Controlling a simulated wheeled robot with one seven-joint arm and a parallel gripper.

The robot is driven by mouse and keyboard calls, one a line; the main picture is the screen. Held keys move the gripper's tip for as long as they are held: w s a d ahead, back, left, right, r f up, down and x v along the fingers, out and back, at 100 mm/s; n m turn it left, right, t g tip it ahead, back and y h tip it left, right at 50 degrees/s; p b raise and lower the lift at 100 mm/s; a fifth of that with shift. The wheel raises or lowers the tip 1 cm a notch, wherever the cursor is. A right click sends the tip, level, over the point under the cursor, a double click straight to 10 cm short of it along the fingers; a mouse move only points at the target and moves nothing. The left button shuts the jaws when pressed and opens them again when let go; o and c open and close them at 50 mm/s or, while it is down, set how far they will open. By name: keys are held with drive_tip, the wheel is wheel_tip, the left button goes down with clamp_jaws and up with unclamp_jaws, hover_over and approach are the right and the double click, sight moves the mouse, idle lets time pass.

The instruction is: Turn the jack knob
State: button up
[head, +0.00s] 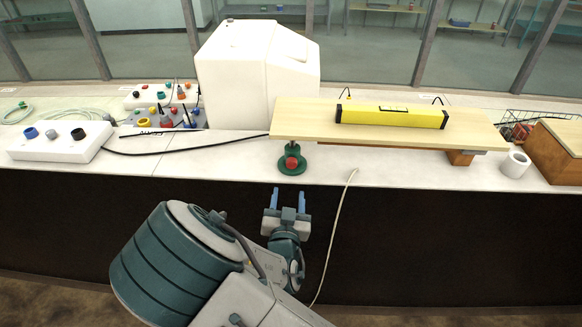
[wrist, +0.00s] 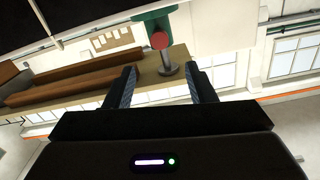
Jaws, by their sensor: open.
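The jack has a red knob (head: 292,162) on a dark green base (head: 291,170), standing on the white counter under the left end of a pale wooden board (head: 400,128). The wrist view shows the red knob (wrist: 159,40), the green base (wrist: 153,21) and a grey post (wrist: 168,68) against the board. My gripper (head: 288,193) is open and empty, just in front of the counter edge and below the jack in the head view. In the wrist view the knob appears beyond the fingertips, roughly between them, and not touched.
A yellow spirit level (head: 391,116) lies on the board. A wooden block (head: 460,158) stands under its right end, near a white roll (head: 515,164). A white box (head: 255,75) stands behind left, and a control box (head: 60,141) further left. A pale cable (head: 338,215) hangs over the counter front right of my gripper.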

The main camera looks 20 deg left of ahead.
sight(291, 166)
drive_tip(key=p+x, duration=0.3)
drive_tip(key=x, duration=0.8)
drive_tip(key=c, duration=1)
